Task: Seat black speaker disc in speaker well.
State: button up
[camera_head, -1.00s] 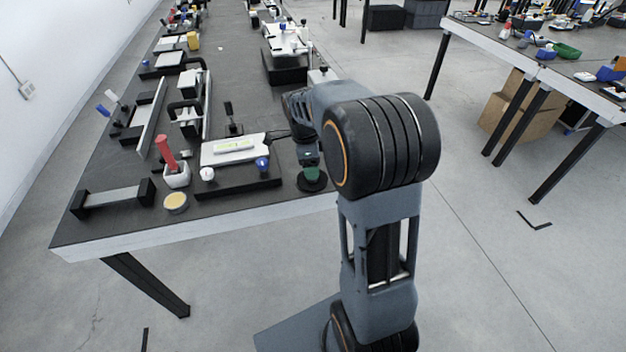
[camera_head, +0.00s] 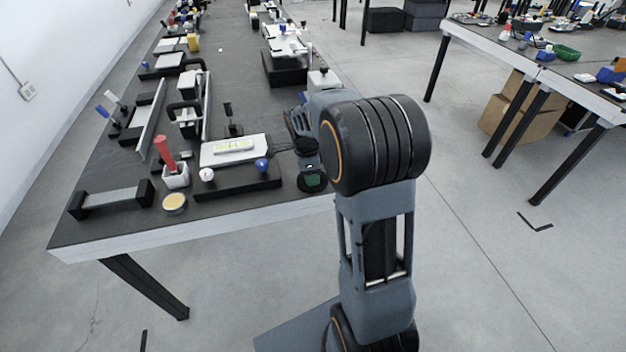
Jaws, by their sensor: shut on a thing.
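My gripper (camera_head: 311,176) points down over the table's front edge, right of the white chassis (camera_head: 236,150). A black round thing with a dark green patch, which I take for the speaker disc (camera_head: 313,184), is at its tip. The gripper is shut on it; the fingers are small and dark here. I cannot tell whether the disc touches the table. The chassis is a white box with a pale yellow-green strip on top, lying on a black base. I cannot make out the speaker well.
A blue ball-shaped knob (camera_head: 262,165) and a white one (camera_head: 207,175) stand before the chassis. A white cup with a red handle (camera_head: 175,174), a round yellow-topped dish (camera_head: 174,203) and a black-ended bar (camera_head: 111,198) are left. Bare tabletop lies along the front edge.

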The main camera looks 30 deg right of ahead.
jog(key=c, duration=0.4)
jog(key=shift+r, duration=0.15)
